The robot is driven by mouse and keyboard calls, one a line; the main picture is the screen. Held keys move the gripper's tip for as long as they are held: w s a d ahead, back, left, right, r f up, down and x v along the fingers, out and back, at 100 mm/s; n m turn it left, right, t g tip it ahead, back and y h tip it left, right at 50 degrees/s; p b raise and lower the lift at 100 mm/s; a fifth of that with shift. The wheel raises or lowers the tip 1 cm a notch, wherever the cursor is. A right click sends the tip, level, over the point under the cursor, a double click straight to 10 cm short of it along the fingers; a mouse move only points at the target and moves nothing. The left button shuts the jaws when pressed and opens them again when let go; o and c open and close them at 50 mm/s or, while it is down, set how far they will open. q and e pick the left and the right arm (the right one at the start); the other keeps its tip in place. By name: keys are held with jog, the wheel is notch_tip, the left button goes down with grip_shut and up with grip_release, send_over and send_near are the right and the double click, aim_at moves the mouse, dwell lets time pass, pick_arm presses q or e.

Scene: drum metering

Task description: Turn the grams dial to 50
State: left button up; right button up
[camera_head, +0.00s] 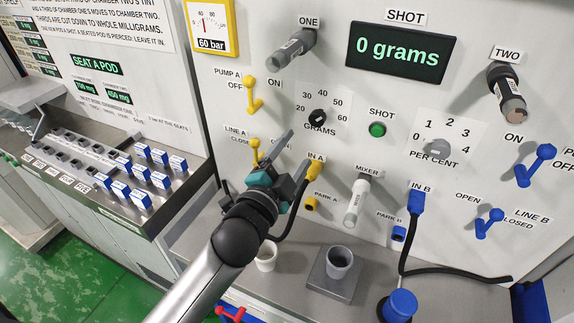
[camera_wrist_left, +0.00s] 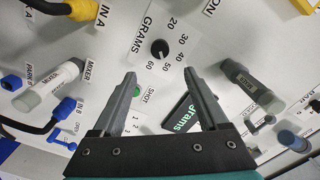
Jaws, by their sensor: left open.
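The grams dial (camera_head: 318,117) is a small black knob on the pale panel, with 20 to 60 printed around it. It also shows in the left wrist view (camera_wrist_left: 160,49), just beyond and between the fingertips. Its pointer setting is too small to read surely. My left gripper (camera_head: 298,148) is open and empty, below and left of the dial in the head view. In the left wrist view the left gripper (camera_wrist_left: 160,74) has its two fingers spread, apart from the knob. The black shot display (camera_head: 401,52) reads 0 grams. My right gripper is not in view.
Yellow levers (camera_head: 251,95) sit left of the dial. The yellow IN A plug (camera_head: 314,170) and its black hose are close to my left gripper. A green SHOT button (camera_head: 377,130) is right of the dial. A grey cup (camera_head: 339,262) stands below.

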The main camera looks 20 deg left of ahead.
pick_arm(q)
jog(key=shift+s+a, duration=0.1)
jog(key=shift+s, duration=1.5)
jog(key=s+a+f+n+g+y, duration=0.2)
jog(key=s+f+n+g, duration=0.5)
jog(key=f, duration=0.4)
jog(key=s+d+f+n+g+h, duration=0.1)
jog(key=s+d+f+g, duration=0.2)
jog(key=s, duration=0.4)
jog(key=s+f+n+g+h, duration=0.1)
jog(key=s+f+n+g, duration=0.1)
jog(key=s+f+g, duration=0.35)
jog(key=s+f+b, duration=0.2)
jog(key=f+b, duration=0.2)
jog(key=f, duration=1)
jog(key=s+f+b, duration=0.2)
jog(key=f+b, duration=0.3)
jog(key=f, duration=0.9)
jog(key=s+a+f+b, duration=0.1)
jog(key=s+f+b, duration=0.3)
jog(key=s+f, duration=0.4)
jog(key=s+a+f+g+b, duration=0.1)
jog(key=s+f+b, duration=0.3)
jog(key=s+f, duration=0.4)
notch_tip(320, 180, down, 7)
jog(key=shift+a+r+m+y, duration=0.1)
jog(key=shift+a+m+y, duration=0.1)
jog(key=shift+m+y, duration=0.15)
